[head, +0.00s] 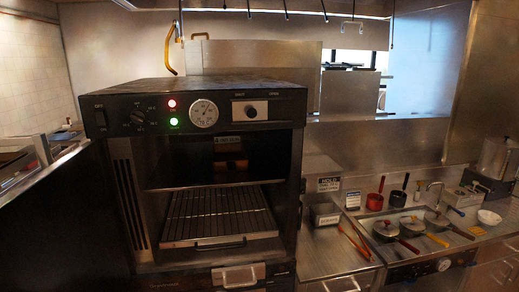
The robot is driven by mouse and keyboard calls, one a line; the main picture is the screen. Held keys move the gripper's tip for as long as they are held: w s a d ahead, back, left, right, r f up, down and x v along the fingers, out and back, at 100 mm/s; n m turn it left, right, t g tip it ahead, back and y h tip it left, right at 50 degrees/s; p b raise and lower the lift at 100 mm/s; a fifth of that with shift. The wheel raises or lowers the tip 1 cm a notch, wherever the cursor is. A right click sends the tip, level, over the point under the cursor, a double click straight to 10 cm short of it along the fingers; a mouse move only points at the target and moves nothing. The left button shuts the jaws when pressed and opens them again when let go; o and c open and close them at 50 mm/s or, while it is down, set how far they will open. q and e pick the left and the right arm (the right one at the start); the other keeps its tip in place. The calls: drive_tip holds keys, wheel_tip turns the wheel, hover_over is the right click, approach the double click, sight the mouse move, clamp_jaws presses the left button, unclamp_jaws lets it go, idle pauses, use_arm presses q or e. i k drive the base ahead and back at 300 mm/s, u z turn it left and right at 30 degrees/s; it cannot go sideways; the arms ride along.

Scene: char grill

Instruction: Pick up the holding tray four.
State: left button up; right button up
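A dark heated cabinet (135,195) stands open in front of me, left of centre. In its lower part lies a tray with a wire rack (218,212) and a dark handle (220,244) along its front edge. A small label (228,140) hangs at the top of the cavity; its text is too small to read surely. A small metal container (325,214) sits on the counter to the right, by a sign (328,184). I cannot tell which of these is holding tray four. Neither of my grippers shows in the head view.
The steel counter (335,248) right of the cabinet holds red tongs (355,240). A drawer handle (238,277) sits below the cabinet. A dark panel (60,225) fills the lower left.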

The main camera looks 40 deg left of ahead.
sight(229, 155)
drive_tip(key=i, duration=0.65)
drive_tip(key=u, duration=2.55)
